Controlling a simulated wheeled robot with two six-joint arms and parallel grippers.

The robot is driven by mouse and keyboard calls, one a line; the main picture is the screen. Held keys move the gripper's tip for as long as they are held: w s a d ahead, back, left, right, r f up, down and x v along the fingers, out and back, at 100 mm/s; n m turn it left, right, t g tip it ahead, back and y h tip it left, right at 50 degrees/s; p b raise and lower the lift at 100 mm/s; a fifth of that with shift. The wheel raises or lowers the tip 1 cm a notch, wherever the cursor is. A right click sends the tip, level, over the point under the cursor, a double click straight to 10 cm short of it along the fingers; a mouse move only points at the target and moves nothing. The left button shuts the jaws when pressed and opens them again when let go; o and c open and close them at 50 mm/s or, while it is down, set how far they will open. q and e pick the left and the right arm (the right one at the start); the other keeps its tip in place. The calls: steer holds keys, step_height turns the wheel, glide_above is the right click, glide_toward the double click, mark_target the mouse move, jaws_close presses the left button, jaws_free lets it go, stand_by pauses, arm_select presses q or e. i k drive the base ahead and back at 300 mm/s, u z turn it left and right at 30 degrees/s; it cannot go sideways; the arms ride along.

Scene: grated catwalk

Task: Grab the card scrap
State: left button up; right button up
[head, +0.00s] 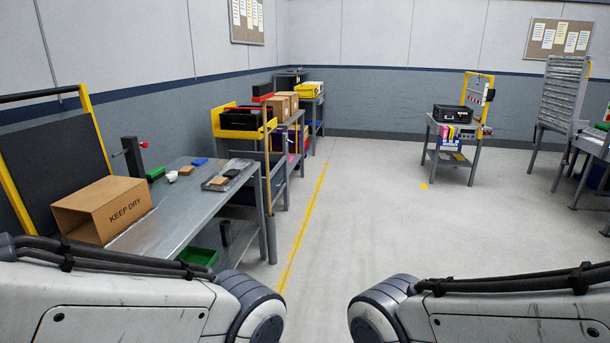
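A small flat brown piece (187,170), which looks like the card scrap, lies on the grey metal workbench (160,228) at the left. It is small in the head view, so I cannot be sure what it is. It lies between a white roll or cup (172,177) and a blue item (200,162). Only thick links of my two arms show at the bottom of the view. Neither gripper is in the picture.
An open cardboard box (98,212) marked KEEP DRY stands at the bench's near end.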

mark_target(219, 181)
steer(key=z, duration=0.35)
steer(key=i, duration=1.95)
steer(key=u, duration=0.25)
steer(key=i, duration=1.15)
steer(key=u, duration=1.45)
steer(key=i, duration=0.9)
steer(key=u, duration=0.7)
